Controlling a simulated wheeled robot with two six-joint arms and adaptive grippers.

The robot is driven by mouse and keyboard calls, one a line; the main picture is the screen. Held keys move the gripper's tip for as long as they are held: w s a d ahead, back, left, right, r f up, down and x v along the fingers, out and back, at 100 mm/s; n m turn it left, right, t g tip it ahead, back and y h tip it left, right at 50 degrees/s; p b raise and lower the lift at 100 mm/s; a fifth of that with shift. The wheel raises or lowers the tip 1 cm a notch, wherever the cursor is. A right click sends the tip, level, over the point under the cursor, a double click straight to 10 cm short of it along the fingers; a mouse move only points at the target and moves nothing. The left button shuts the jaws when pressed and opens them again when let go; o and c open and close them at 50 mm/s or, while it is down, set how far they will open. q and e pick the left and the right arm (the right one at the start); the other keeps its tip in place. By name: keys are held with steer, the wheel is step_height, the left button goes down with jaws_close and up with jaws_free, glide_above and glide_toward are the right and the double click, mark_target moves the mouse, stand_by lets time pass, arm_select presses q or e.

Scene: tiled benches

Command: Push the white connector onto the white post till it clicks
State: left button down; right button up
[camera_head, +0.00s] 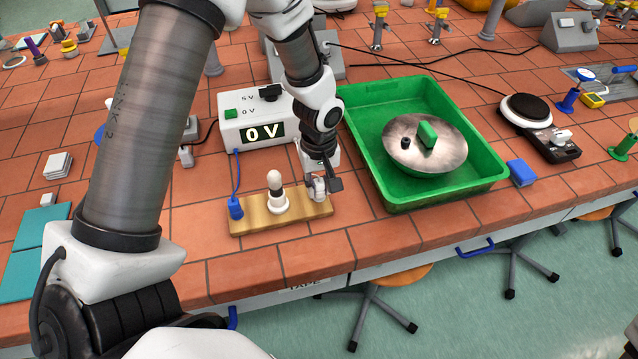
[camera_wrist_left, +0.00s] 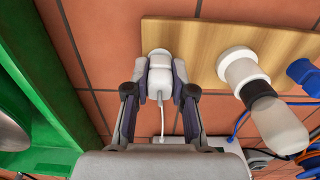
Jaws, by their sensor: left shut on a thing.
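The white connector (camera_head: 318,190) is at the right end of the wooden board (camera_head: 250,222). My left gripper (camera_head: 322,187) is shut on it from above; in the left wrist view the fingers (camera_wrist_left: 160,84) grip both sides of the white connector (camera_wrist_left: 160,78). A white cable trails from the connector. A pale rounded end shows at the board beyond the fingers; I cannot tell whether it is the connector or the white post. The post is not clearly visible, and I cannot tell how far the connector sits on it. My right gripper is not in view.
A lamp bulb (camera_head: 275,182) in a white holder stands mid-board, left of my gripper. A blue connector (camera_head: 236,208) with a blue cable is at the board's left end. Behind is a power supply (camera_head: 240,120) reading 0 V. A green tray (camera_head: 485,173) is close on the right.

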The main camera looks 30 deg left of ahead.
arm_select(q)
steer(key=shift+f+b, duration=0.4)
steer(key=shift+f, duration=0.1)
steer(key=c, duration=1.2)
jaws_free()
steer(key=o, duration=0.5)
steer(key=shift+o, duration=0.2)
steer(key=shift+r, duration=0.1)
step_height(320, 180, up, 12)
steer(key=shift+f, duration=0.1)
